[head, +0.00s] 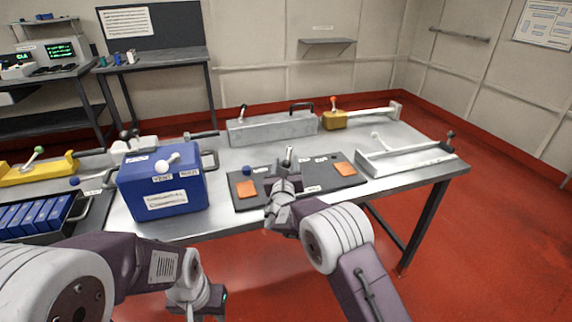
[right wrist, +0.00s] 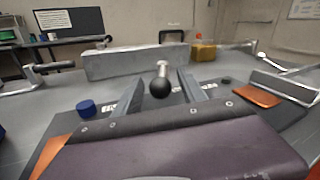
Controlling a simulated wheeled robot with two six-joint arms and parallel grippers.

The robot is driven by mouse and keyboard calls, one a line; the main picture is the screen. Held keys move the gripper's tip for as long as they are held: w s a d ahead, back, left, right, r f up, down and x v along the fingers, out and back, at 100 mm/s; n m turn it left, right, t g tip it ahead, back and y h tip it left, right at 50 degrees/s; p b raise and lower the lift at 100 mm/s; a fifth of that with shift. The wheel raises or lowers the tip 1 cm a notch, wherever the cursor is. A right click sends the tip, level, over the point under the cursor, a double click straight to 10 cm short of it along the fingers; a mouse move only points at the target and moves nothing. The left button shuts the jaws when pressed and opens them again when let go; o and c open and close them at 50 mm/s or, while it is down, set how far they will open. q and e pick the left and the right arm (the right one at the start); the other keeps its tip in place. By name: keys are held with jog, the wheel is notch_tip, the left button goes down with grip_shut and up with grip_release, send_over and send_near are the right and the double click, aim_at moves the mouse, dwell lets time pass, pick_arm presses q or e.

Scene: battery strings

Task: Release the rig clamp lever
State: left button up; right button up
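In the head view the right gripper (head: 287,175) is low over the mat and hides the lever's lower part. My left gripper (head: 205,302) hangs below the table's front edge; its fingers are not clear.
Orange pads (head: 247,188) and a blue knob (head: 247,170) are on the mat. A blue box (head: 162,190) stands left of it, a long grey box (head: 270,128) and yellow block (head: 335,120) behind. A grey rail fixture (head: 410,160) lies to the right.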

grip_shut()
dwell(1.2)
